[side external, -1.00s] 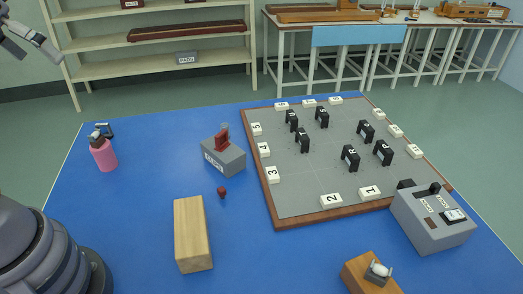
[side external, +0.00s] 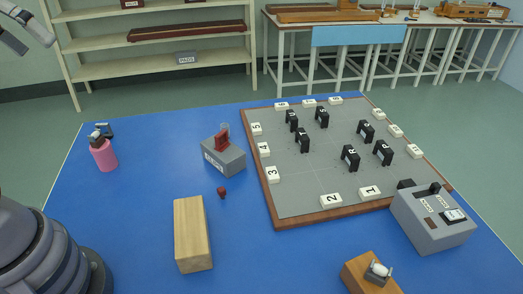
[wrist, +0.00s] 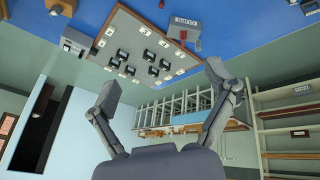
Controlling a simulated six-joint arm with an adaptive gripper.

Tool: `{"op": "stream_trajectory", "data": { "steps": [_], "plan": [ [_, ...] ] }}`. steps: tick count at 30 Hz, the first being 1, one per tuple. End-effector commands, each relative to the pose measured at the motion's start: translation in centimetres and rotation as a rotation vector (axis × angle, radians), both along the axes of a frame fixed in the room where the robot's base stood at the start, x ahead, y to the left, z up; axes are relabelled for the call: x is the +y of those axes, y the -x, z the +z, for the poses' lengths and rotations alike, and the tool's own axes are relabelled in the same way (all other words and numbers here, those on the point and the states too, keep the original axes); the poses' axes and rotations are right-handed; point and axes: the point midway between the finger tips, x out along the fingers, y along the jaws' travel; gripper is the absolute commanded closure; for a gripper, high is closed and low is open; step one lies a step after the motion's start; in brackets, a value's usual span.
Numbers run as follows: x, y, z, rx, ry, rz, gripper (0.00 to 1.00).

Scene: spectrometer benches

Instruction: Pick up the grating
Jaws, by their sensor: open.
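I cannot tell for sure which thing is the grating. A grey labelled block (side external: 232,162) stands left of the board, with a red piece (side external: 221,140) upright in it and a small clear piece (side external: 225,128) behind. The block also shows at the top of the wrist view (wrist: 182,29). Several black lettered holders (side external: 350,157) stand on the grey board (side external: 310,178). My gripper (wrist: 168,76) is open and empty, its fingers wide apart, high above and away from the table. In the side view only part of it shows at the top left edge.
A grey instrument box (side external: 432,220) is at the right. White numbered tags (side external: 331,201) line the board.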

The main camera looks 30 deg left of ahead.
Motion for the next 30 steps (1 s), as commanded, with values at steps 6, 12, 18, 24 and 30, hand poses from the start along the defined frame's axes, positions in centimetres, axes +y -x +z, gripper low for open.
{"op": "stream_trajectory", "data": {
  "steps": [6,12,18,24,30],
  "plan": [
    [-2.2,-6.3,0.9,0.076,0.536,0.343,0.15],
    [2.2,-15.3,3.7,0.041,1.142,0.787,0.15],
    [15.4,-21.4,5.2,-0.144,1.747,1.246,0.15],
    [30.6,-20.4,3.3,-0.453,2.243,1.594,0.15],
    [40.7,-15.7,-2.8,0.720,-2.433,-1.702,0.15]
  ]
}}
